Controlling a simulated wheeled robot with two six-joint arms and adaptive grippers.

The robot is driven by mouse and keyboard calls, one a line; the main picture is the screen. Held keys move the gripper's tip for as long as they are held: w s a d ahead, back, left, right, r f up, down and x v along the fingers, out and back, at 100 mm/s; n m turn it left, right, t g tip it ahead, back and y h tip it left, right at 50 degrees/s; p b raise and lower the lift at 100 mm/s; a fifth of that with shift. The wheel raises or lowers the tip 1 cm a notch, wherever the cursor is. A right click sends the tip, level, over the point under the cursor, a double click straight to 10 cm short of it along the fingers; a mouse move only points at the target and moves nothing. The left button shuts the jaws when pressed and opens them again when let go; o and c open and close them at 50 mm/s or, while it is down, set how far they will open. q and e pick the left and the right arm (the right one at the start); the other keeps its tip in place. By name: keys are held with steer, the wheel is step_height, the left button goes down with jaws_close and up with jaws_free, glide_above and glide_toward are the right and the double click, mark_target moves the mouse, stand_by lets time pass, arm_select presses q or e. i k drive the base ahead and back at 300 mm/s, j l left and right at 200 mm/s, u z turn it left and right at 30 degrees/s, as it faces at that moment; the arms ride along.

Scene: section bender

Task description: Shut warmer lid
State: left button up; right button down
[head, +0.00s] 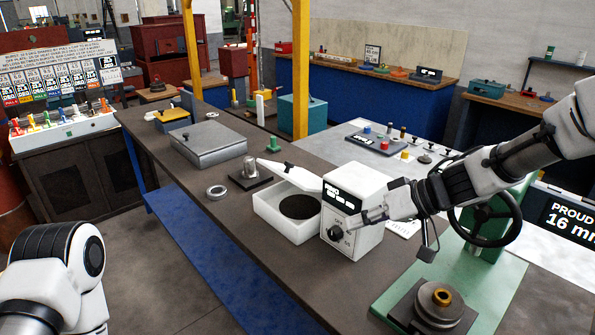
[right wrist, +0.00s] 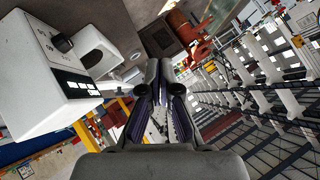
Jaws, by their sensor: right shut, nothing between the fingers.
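The warmer is a white open box (head: 265,210) with a dark round well, joined to a white control housing (head: 352,195) with a black knob on its front. Its white lid (head: 305,179), with a small black handle, stands raised and tilted above the box, so the well shows. The housing also shows at the left of the right wrist view (right wrist: 50,75). My right gripper (head: 368,216) is shut and empty, in front of the housing in the head view; I cannot tell whether it touches it. My left gripper is out of view.
A grey flat case (head: 208,145) and a metal cylinder on a dark base (head: 250,180) stand left of the warmer on the dark bench (head: 225,235). A black handwheel (head: 485,220) and green machine stand to the right. The bench front near the warmer is clear.

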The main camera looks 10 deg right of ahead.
mark_target(305, 180)
steer(key=i, duration=0.95)
